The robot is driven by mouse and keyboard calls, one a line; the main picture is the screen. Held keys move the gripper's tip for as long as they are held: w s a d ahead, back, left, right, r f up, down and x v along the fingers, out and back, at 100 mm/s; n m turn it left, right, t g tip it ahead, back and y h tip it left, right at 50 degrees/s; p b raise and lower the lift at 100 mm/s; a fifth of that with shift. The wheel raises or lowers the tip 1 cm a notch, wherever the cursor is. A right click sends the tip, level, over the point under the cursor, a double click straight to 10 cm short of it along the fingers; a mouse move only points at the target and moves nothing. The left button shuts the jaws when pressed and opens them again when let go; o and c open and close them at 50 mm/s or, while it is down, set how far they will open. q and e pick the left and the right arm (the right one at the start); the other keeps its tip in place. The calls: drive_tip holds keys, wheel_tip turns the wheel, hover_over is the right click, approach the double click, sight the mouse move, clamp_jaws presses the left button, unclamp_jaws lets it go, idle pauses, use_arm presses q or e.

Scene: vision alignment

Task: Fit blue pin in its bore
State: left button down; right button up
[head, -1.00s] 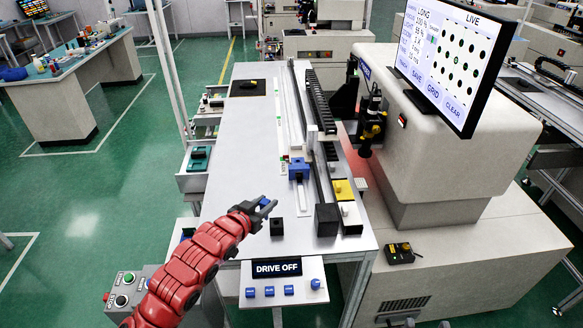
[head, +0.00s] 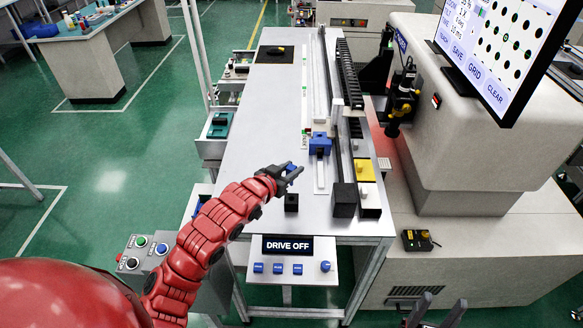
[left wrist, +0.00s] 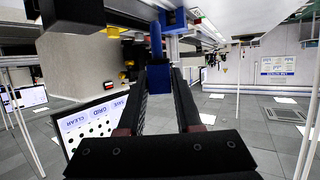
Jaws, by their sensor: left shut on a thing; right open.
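My left gripper (head: 293,171) comes in from the left and is shut on the blue pin (head: 291,169), above the bench near the black block (head: 291,202). In the left wrist view the blue pin (left wrist: 156,42) stands out past the fingertips. A blue block (head: 320,144) sits on the rail, beyond and right of the left gripper, apart from it. I cannot make out which hole is the pin's bore. My right gripper (head: 436,312) is at the bottom edge, with its fingers apart and empty.
A larger black block (head: 344,200) and a yellow block (head: 364,171) stand right of the rail. The measuring machine and its monitor (head: 505,50) fill the right. A "DRIVE OFF" panel (head: 287,247) is in front.

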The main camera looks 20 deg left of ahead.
sight(291, 184)
use_arm(q)
drive_tip(key=shift+f+b, duration=1.35)
drive_tip(key=shift+f, duration=0.95)
drive_tip(key=shift+b, duration=0.3)
drive_tip(key=shift+f+b, duration=1.65)
drive_tip(key=shift+f, duration=0.65)
drive_tip(key=shift+r, duration=0.15)
drive_tip(key=shift+r+p, duration=1.05)
drive_tip(key=shift+r, duration=0.9)
drive_tip(key=shift+b, duration=0.5)
drive_tip(key=shift+f, duration=0.15)
idle(0.3)
